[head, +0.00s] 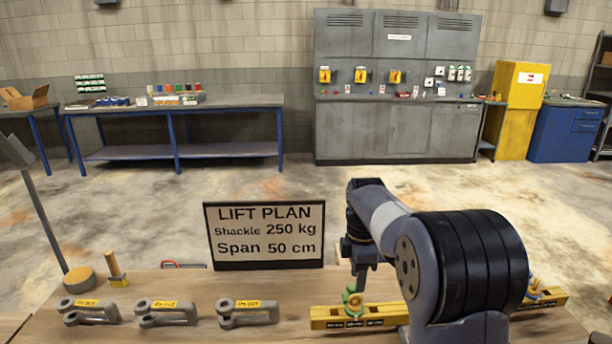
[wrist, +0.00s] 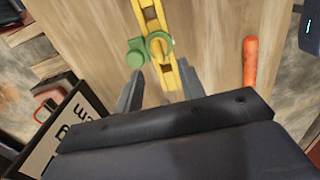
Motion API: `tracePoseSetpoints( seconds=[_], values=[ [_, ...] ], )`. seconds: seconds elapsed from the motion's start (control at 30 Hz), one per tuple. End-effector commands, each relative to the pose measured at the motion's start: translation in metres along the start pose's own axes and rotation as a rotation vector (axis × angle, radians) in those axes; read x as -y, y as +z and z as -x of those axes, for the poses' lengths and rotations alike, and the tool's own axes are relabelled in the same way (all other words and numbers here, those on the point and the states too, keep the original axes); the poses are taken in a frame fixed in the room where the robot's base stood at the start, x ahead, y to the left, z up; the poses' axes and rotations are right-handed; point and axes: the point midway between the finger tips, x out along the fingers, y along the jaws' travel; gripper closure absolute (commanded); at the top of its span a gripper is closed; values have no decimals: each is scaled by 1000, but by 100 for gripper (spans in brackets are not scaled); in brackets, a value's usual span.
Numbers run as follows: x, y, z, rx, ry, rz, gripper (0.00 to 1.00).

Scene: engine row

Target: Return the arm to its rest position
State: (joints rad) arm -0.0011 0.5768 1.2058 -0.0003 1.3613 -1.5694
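My gripper (wrist: 160,82) shows two dark fingers set apart in the wrist view, with a visible gap on each side of the yellow beam (wrist: 150,18). It looks open and empty. A green fitting (wrist: 159,46) with a round knob sits on the beam just beyond the fingertips. In the head view my gripper (head: 360,285) points down over the green fitting (head: 353,301) on the left part of the yellow beam (head: 330,318). My arm hides the middle of the beam. Its right end (head: 552,296) shows again past the arm.
Three grey shackles (head: 90,312) with yellow tags lie on the wooden table (head: 290,285) at left. A LIFT PLAN sign (head: 265,235) stands upright near its far edge. A wooden-handled tool (head: 115,268) stands behind the shackles. An orange-red rod (wrist: 250,62) lies right of the beam.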

Motion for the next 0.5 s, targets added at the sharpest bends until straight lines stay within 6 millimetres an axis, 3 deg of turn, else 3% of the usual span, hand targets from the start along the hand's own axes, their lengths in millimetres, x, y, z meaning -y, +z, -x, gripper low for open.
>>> tracePoseSetpoints(
  seconds=[0.2,0.5],
  values=[
    [0,0,-32,0,-1,0,62],
    [-1,0,-46,0,1,0,62]
  ],
)
